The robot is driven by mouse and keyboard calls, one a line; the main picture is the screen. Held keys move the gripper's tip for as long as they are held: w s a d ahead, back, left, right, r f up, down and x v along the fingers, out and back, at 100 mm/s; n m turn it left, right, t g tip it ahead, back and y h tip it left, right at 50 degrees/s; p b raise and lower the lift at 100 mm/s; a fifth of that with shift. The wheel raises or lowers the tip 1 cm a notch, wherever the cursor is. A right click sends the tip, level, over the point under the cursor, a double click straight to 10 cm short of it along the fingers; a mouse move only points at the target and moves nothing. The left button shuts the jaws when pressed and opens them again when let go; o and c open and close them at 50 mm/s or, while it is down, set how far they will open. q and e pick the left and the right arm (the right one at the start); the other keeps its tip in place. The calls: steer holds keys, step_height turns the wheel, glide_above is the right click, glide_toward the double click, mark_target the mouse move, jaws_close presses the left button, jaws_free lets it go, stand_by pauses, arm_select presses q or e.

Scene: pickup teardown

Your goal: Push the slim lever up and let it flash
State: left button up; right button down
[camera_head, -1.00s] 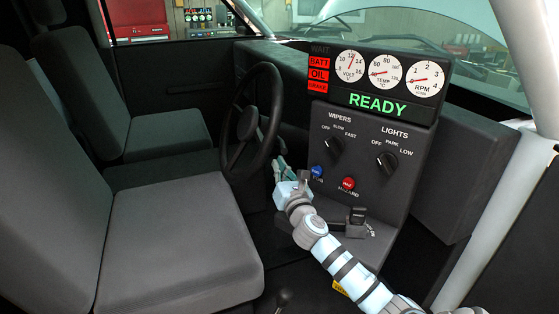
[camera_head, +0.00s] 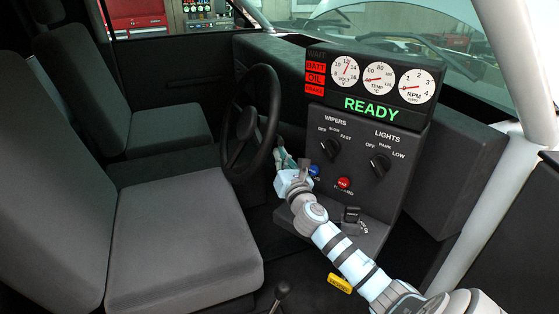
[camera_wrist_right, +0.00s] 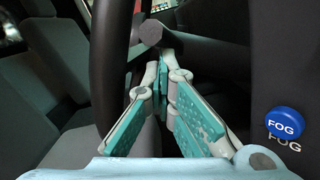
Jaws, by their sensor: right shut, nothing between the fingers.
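My right gripper (camera_head: 280,155) is between the steering wheel (camera_head: 250,122) and the dash panel in the head view. In the right wrist view the teal fingers of the right gripper (camera_wrist_right: 166,62) meet at their tips, shut and empty. The lever is hard to make out in the head view. My left gripper is not in view.
The panel (camera_head: 345,125) reads READY, with BATT, OIL and another red lamp lit. A blue FOG knob (camera_wrist_right: 285,123) is right of my fingers, and a red hazard knob (camera_head: 344,183) farther right. Grey seats (camera_head: 185,240) lie left. A yellow tag (camera_head: 340,284) hangs below my arm.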

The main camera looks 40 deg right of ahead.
steer(key=a+f+b+v, duration=0.1)
steer(key=f+b+v, duration=0.1)
steer(key=v, duration=0.9)
steer(key=shift+w, duration=0.15)
stand_by(1.1)
